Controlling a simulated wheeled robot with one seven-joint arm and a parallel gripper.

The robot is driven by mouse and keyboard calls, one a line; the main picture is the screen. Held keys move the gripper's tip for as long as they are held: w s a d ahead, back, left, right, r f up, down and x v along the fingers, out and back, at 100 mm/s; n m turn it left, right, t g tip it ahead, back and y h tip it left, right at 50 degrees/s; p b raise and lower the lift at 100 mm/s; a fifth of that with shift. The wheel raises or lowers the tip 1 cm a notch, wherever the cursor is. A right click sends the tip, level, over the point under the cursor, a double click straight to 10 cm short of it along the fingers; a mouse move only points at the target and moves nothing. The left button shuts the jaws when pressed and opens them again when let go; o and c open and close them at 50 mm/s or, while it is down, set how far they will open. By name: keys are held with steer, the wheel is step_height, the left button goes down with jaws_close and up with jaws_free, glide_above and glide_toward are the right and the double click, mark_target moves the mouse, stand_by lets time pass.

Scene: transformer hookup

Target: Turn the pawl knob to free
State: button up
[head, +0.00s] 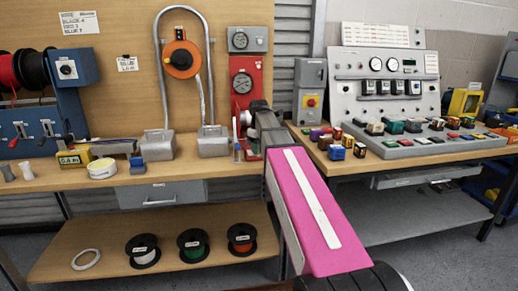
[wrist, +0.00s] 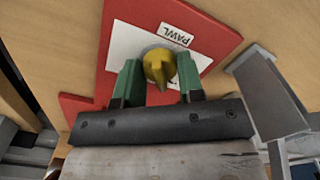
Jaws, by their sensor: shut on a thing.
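The pawl knob (wrist: 158,64) is yellow with a raised pointed ridge. It sits on a white plate (wrist: 134,40) on a red panel (wrist: 203,30), under a label reading PAWL (wrist: 176,34). My gripper (wrist: 157,82) has its green-tipped fingers on either side of the knob, shut on it. The knob's ridge points down between the fingers in the wrist view. In the head view my arm reaches to the red panel (head: 243,68) on the bench and hides the knob and fingertips.
A grey metal block (wrist: 268,95) stands close right of my gripper in the wrist view. A bent pipe loop with an orange reel (head: 181,59) stands to the left. A grey control console (head: 388,85) stands to the right.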

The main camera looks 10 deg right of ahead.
steer(key=shift+n, duration=0.9)
steer(key=o, duration=0.9)
steer(key=shift+r, duration=0.1)
step_height(320, 180, up, 11)
steer(key=shift+f, duration=0.15)
